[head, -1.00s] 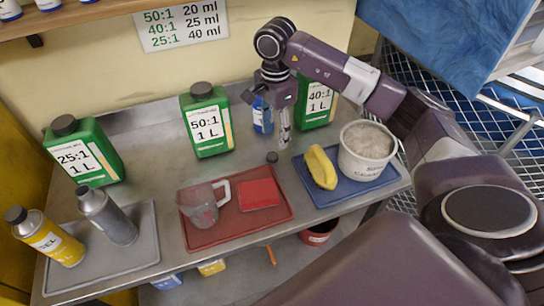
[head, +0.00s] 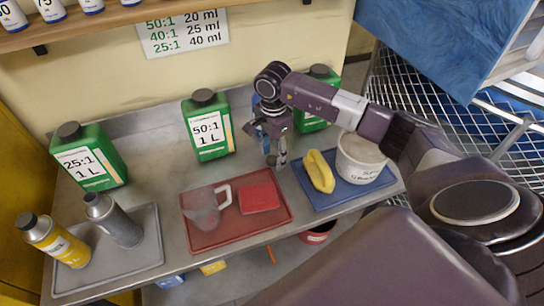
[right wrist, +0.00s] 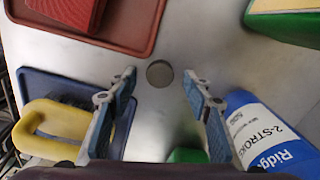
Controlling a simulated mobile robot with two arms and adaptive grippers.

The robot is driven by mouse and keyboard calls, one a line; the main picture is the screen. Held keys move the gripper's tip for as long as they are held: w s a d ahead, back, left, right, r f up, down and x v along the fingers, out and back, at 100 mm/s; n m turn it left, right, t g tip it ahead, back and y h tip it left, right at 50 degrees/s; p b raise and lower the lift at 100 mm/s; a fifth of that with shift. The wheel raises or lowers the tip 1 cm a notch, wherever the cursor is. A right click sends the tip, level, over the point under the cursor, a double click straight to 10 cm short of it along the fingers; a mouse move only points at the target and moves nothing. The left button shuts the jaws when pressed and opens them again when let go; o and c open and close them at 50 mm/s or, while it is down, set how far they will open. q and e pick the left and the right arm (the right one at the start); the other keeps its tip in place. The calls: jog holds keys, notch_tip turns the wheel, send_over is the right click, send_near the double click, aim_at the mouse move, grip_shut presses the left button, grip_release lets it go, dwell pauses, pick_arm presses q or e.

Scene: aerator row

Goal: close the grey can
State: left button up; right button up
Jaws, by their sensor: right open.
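The grey can (head: 116,222) stands on the grey tray at the left of the bench in the head view. A small round dark cap (right wrist: 160,73) lies on the bare metal bench in the right wrist view. My right gripper (head: 276,160) points down over the bench behind the red tray. In the right wrist view my right gripper (right wrist: 160,92) is open and empty, with the cap between and just beyond its fingertips. In the head view the gripper largely hides the cap. My left gripper is not in view.
A yellow can (head: 55,240) stands beside the grey can on the grey tray (head: 150,255). Green jugs (head: 208,125) line the back. A blue bottle (right wrist: 265,130) is close to the right finger. The red tray (head: 240,235) and blue tray (head: 325,200) are in front.

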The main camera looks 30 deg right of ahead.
dwell(0.3)
jog(key=c, duration=0.8)
jog(key=shift+r+b, duration=0.3)
jog(key=shift+r, duration=0.4)
notch_tip(320, 180, up, 13)
jog(key=b, duration=0.3)
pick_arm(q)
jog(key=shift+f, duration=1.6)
pick_arm(e)
notch_tip(320, 180, up, 6)
jog(key=f, duration=0.1)
send_over(273, 158)
jog(key=shift+s+r, duration=0.1)
jog(key=shift+r, duration=0.15)
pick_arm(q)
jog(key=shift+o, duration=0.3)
